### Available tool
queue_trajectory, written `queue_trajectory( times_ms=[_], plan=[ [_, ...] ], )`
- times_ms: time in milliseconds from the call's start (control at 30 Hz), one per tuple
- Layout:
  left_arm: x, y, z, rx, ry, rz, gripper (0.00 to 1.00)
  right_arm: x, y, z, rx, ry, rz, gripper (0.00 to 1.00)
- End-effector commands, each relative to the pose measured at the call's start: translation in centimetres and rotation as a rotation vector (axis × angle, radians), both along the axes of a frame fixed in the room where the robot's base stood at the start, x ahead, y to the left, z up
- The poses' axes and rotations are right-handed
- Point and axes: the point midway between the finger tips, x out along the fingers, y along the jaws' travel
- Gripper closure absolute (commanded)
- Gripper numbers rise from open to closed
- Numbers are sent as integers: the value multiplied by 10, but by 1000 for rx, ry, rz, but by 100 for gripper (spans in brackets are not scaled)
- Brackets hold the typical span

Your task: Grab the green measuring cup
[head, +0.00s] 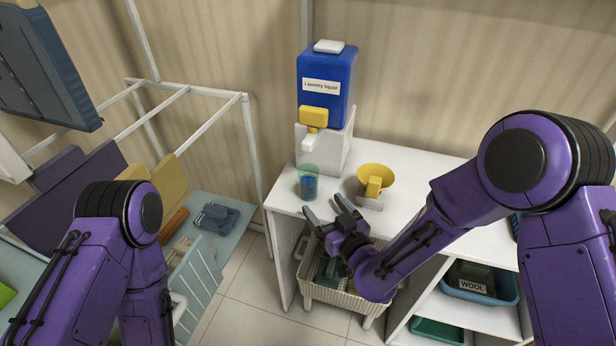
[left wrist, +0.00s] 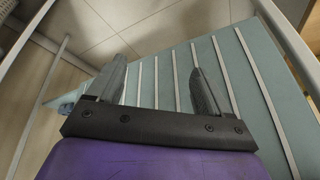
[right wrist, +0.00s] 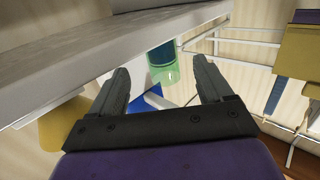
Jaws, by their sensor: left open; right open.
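The green measuring cup (head: 309,182), a see-through green cup with blue liquid inside, stands upright on the white shelf top near its left front edge, below the spout of the laundry liquid dispenser. My right gripper (head: 322,205) is open and empty, just in front of the cup and apart from it. In the right wrist view the cup (right wrist: 160,66) shows upside down, ahead and between the open fingers. My left gripper (left wrist: 157,70) is open and empty above a light-blue slatted surface; it is hidden in the head view.
The blue laundry liquid container (head: 326,85) sits on a white stand behind the cup. A yellow funnel-like scoop (head: 375,180) stands right of the cup. A basket (head: 345,296) is below the shelf top. A white drying rack (head: 190,90) is at left.

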Motion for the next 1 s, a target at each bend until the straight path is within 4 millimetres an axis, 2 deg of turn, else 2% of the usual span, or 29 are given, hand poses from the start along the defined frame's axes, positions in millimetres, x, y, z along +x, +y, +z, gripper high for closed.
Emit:
queue_trajectory(
  times_ms=[133, 300, 467, 700, 800, 1000],
  plan=[
    [-1, 0, 2, 0, 1, 0, 20, 5, 4, 1, 0, -2, 3, 21],
    [-1, 0, 8, 0, 2, 0, 20, 33, 20, 0, 1, -2, 6, 21],
    [-1, 0, 11, 0, 2, 1, 20, 50, 29, -2, 1, -1, 5, 21],
    [-1, 0, 21, 0, 2, 1, 20, 85, 47, -7, 2, 0, 2, 21],
    [-1, 0, 22, 0, 2, 1, 20, 92, 50, -8, 1, 0, 2, 21],
    [-1, 0, 21, 0, 2, 1, 20, 93, 50, -9, 1, 1, 2, 21]
  ],
)
